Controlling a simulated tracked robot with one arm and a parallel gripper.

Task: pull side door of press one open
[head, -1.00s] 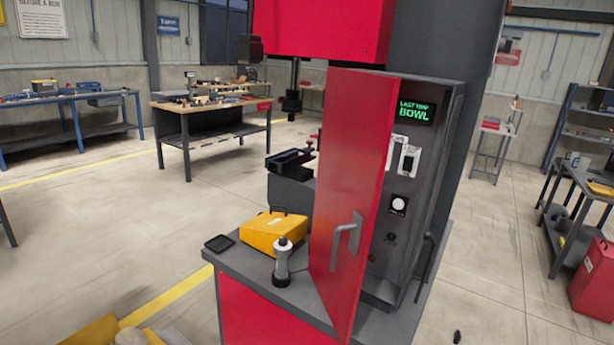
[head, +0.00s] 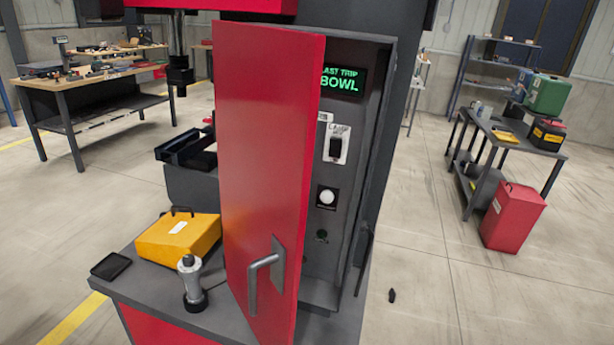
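The red side door (head: 262,150) of the press stands ajar in the head view, swung out to the left from the grey cabinet. Its grey handle (head: 264,272) is on the lower part of the door's face. Through the gap I see the cabinet's inner panel with a green lit screen (head: 341,80) reading "LAST TRIP BOWL", a lamp switch (head: 336,146) and a white round button (head: 327,197). The door hides the left part of the panel. My gripper is not in view.
A red bin (head: 513,217) and a workbench (head: 508,140) stand at right. The floor right of the press is mostly clear.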

